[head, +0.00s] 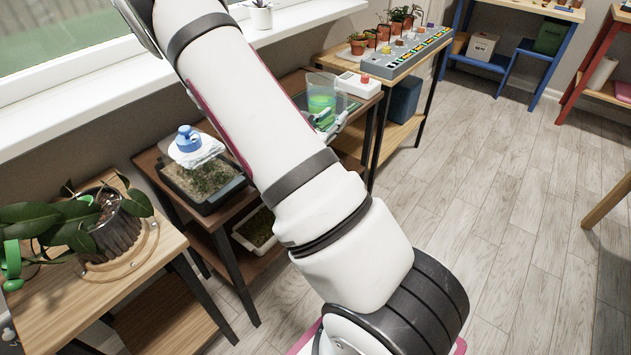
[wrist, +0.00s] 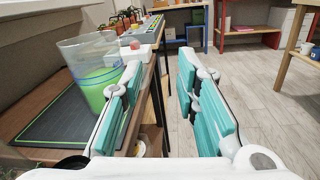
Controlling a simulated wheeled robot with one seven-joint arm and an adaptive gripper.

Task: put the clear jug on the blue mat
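The clear jug (head: 322,90), with green liquid in its lower part, stands upright on the brown table beyond my arm. In the wrist view the jug (wrist: 84,52) is at the left, on or beside a dark mat with a green border (wrist: 48,128). My gripper (wrist: 160,75) is open, its two teal-padded fingers apart with nothing between them. The jug is left of the left finger, which overlaps its lower right side in the picture; I cannot tell if they touch. In the head view my gripper (head: 334,120) shows beside the jug. I see no clearly blue mat.
A white box with a red knob (head: 357,84) is just right of the jug. A grey panel (head: 404,53) and potted plants stand behind. A blue-topped bottle (head: 187,140) rests on a soil tray (head: 205,190) left of my arm. Open floor lies right.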

